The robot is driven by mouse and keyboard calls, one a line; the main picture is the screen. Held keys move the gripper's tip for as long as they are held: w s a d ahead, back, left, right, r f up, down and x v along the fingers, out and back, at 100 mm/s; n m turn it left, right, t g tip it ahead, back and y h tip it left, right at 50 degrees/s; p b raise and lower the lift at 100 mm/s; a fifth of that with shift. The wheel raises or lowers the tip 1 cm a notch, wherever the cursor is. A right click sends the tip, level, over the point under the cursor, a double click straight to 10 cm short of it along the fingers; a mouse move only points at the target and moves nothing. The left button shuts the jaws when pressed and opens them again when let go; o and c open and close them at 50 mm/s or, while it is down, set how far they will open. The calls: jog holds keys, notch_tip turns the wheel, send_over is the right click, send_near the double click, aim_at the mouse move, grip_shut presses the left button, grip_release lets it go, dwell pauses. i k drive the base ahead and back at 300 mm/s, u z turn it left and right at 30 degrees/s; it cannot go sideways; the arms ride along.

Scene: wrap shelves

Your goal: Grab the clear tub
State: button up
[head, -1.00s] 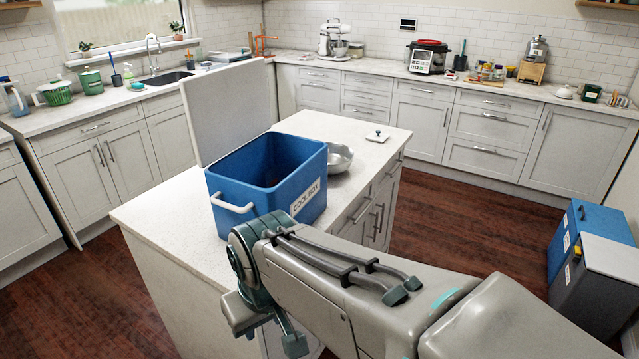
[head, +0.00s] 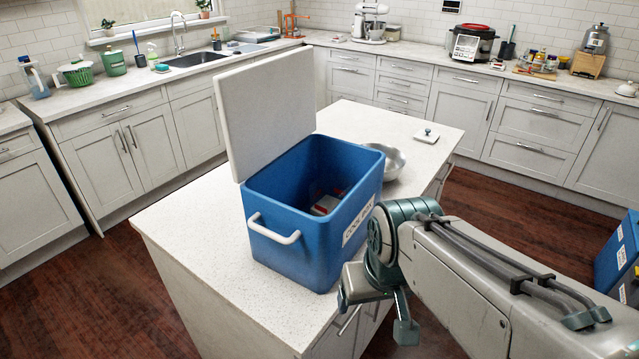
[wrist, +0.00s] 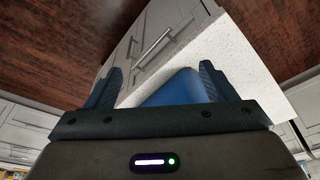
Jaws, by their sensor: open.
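No thing that I can clearly make out as a clear tub shows. The blue cool box (head: 308,248) stands on the island with its white lid (head: 268,110) raised. Small red and whitish things (head: 327,203) lie at the bottom of the box; they are too small to tell what they are. My gripper (wrist: 160,68) is open and empty in the wrist view, with a blue corner of the box (wrist: 175,90) showing between and beyond its fingers. In the head view my gripper is at the box's right front side, low beside the island's edge.
The white island top (head: 205,225) is clear at the box's left. A metal bowl (head: 394,162) stands just behind the box, and a small white lid with a knob (head: 426,136) lies further right. A blue bin (head: 618,250) stands on the floor at right.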

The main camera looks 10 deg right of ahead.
aim_at(327, 190)
jog(key=k, duration=0.45)
jog(key=z, duration=1.3)
jog(key=i, duration=1.85)
jog(key=u, duration=2.9)
jog(key=i, duration=0.1)
jog(key=z, duration=0.1)
